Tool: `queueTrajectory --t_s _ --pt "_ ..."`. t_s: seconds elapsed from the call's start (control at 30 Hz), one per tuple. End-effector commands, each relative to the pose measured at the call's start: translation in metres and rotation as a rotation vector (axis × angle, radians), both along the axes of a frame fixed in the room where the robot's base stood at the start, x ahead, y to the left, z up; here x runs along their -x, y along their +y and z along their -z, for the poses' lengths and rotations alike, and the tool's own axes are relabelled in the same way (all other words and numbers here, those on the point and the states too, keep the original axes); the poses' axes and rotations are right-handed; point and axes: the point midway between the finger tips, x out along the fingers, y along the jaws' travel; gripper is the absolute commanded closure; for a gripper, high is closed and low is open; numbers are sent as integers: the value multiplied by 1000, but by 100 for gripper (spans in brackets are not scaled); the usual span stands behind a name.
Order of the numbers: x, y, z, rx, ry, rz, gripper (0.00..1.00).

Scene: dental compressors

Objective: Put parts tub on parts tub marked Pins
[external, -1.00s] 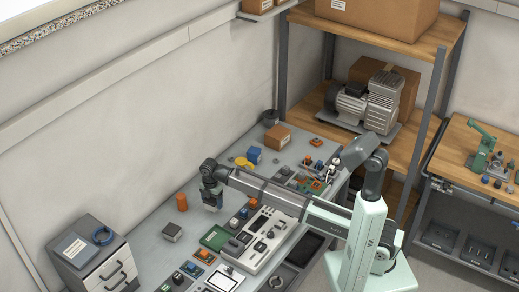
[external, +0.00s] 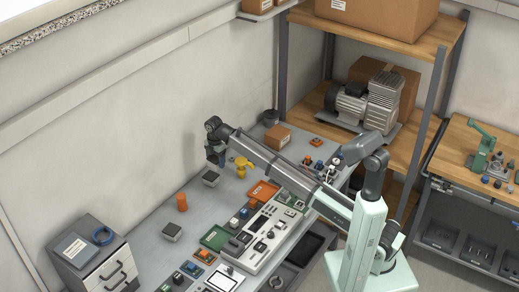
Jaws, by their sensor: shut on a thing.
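My gripper (external: 215,158) is at the back of the grey bench near the wall, pointing down and raised above the bench. It is shut on a small dark grey thing that looks like a parts tub, mostly hidden by the fingers. A grey parts tub with a dark top (external: 210,178) stands on the bench just below my gripper in the picture, apart from it. A similar grey tub (external: 172,231) stands nearer the drawer unit. Labels are too small to read, so I cannot tell which is marked Pins.
An orange cylinder (external: 181,202) stands between the two tubs. A yellow thing (external: 242,164) lies right of my gripper, partly behind my arm. A cardboard box (external: 277,137) is farther back. A green tray (external: 216,237) and a grey device (external: 262,232) fill the front.

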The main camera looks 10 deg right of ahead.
Motion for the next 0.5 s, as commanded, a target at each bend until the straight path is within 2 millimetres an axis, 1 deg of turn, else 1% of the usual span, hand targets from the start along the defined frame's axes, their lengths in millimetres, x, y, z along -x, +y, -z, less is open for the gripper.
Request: queueTrajectory --t_s 0.03,0.2,0.37,0.5 --pt "-15 9 -6 1 1 -1 61" --pt "-32 26 -14 6 4 -26 61" --pt "-37 32 -16 10 9 -57 61" --pt "-34 29 -9 13 12 -82 61"
